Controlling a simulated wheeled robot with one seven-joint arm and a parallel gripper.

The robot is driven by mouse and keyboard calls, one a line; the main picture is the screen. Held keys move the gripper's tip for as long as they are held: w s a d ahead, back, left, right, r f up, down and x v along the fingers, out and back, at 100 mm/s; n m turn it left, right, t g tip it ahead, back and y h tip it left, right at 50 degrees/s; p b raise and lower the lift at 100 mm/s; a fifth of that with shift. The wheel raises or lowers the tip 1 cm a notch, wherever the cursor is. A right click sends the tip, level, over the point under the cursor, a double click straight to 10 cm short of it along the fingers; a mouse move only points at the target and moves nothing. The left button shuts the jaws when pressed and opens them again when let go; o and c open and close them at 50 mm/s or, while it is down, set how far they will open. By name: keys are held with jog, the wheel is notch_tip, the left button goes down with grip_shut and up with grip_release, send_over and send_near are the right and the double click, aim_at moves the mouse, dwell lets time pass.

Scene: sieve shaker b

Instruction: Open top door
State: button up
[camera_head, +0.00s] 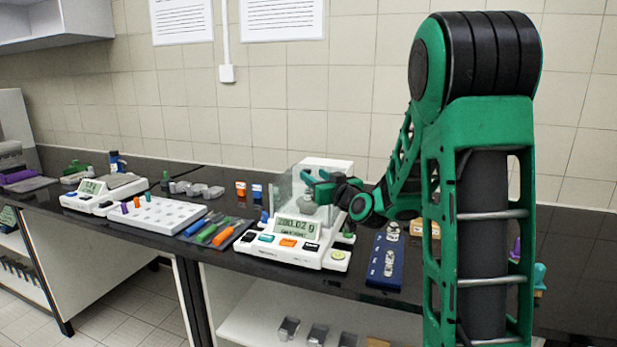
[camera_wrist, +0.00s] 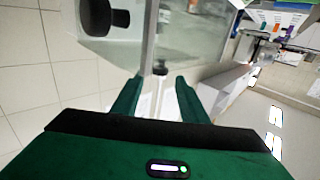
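The balance (camera_head: 335,262) is a white unit with a lit display on the dark bench, in the middle of the head view. A clear glass draft shield (camera_head: 283,190) stands on it. My gripper (camera_head: 313,183) is at the upper part of the shield. In the wrist view my gripper (camera_wrist: 160,80) is open, with its two green fingers apart. A small dark knob (camera_wrist: 160,69) on the edge of the glass shows between and just beyond the fingertips; I cannot tell if they touch it. The top door cannot be clearly told from the other panes in the head view.
Left of the balance lie coloured tools on a dark mat (camera_head: 216,232), a white rack (camera_head: 160,214) and a second balance (camera_head: 92,195). A blue weight holder (camera_head: 383,262) is close on the right. The tiled wall is behind the bench.

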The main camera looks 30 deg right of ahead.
aim_at(308, 172)
jog(key=shift+w, duration=1.75)
grip_shut()
